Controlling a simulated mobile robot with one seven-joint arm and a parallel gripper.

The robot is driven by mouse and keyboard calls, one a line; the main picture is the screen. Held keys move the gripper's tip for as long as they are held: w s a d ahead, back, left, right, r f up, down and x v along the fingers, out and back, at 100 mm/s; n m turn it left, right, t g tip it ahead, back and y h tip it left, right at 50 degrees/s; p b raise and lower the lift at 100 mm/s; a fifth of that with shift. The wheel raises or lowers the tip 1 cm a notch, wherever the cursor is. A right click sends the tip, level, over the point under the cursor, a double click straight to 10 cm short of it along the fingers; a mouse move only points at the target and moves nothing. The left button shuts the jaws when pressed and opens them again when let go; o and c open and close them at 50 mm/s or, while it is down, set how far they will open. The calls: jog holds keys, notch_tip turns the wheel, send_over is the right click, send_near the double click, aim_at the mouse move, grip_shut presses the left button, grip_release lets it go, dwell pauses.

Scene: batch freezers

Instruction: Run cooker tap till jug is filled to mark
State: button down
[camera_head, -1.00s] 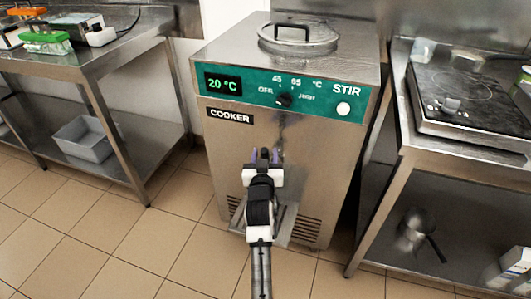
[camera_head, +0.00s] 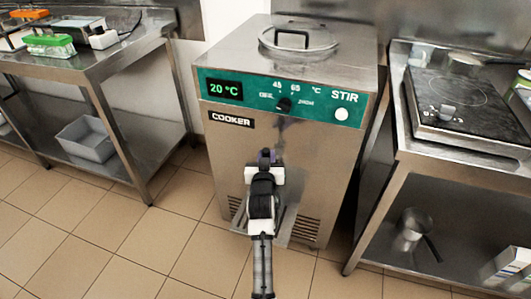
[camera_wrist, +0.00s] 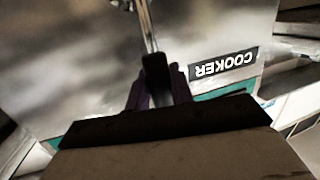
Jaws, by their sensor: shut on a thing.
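The cooker (camera_head: 320,165) is a steel cabinet with a green panel that reads 20 °C. My gripper (camera_head: 267,157) is at the middle of its front, below the COOKER label, and hides most of the tap in the head view. In the wrist view, the tap's black lever (camera_wrist: 156,72) on a thin steel rod stands between my purple fingers (camera_wrist: 158,95), which are shut on it. The jug and its mark do not show in either view; my arm covers part of the area below the tap. No flowing liquid is visible.
A steel table (camera_head: 130,60) with a grey bin (camera_head: 85,140) on its lower shelf stands at the left. At the right, a steel table carries a black hob (camera_head: 465,105), with a saucepan (camera_head: 415,222) on its shelf. Tiled floor is clear at the front left.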

jog(key=p, duration=0.1)
jog(key=w+g+p, duration=0.1)
jog(key=shift+w+d+r+p, duration=0.15)
jog(key=shift+d+r+p, duration=0.05)
jog(key=shift+r+p, duration=0.2)
jog(key=shift+w+f+g, duration=0.1)
jog(key=shift+f+g, duration=0.15)
jog(key=shift+g, duration=0.15)
jog(key=c, duration=1.2)
grip_release()
jog(key=shift+f, duration=0.1)
jog(key=b+v, duration=0.1)
jog(key=v, duration=1.2)
jog(key=shift+s+b, duration=0.35)
jog(key=shift+s, duration=0.05)
